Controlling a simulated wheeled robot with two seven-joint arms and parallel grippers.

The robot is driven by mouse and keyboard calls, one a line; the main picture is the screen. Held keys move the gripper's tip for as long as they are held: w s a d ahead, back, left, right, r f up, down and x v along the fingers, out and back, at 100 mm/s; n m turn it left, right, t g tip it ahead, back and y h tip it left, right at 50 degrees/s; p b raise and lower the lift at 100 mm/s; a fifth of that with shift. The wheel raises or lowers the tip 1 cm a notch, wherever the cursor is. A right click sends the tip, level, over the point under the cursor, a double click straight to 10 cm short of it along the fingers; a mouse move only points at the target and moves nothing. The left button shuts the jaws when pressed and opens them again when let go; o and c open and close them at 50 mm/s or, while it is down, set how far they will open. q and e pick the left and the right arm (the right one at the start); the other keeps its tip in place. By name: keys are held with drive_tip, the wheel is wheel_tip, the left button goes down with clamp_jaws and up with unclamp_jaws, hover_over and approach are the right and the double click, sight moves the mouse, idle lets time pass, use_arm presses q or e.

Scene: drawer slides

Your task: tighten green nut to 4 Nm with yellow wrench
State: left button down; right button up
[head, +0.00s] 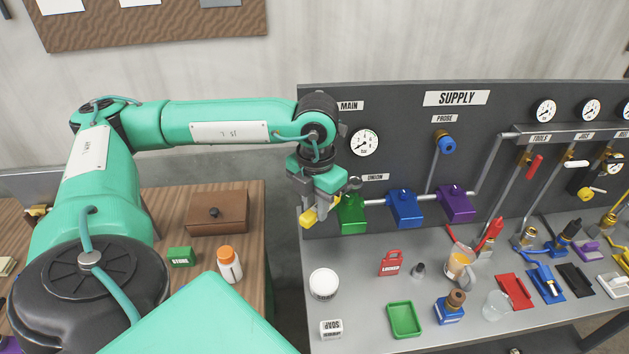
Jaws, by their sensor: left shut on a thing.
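My left gripper (317,200) hangs at the left end of the panel, shut on a yellow-handled tool. The tool's yellow end (309,218) sticks out below and left of the fingers; I take it for the yellow wrench. A small grey rounded piece at the gripper's right may be its head, but I cannot tell. The green nut (351,216) is the green block on the pipe under the UNION label, just right of the gripper and partly hidden by it. I cannot tell whether the wrench touches it. My right gripper is not in view.
A blue block (404,208) and a purple block (456,203) sit on the same pipe. Below are a white round container (323,284), a red LOCKER tag (391,262) and a green tray (404,320). Many tools crowd the right. A dial (364,142) is above.

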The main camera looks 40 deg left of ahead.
use_arm(q)
drive_tip(key=shift+a+r+n, duration=0.1)
drive_tip(key=shift+n, duration=0.2)
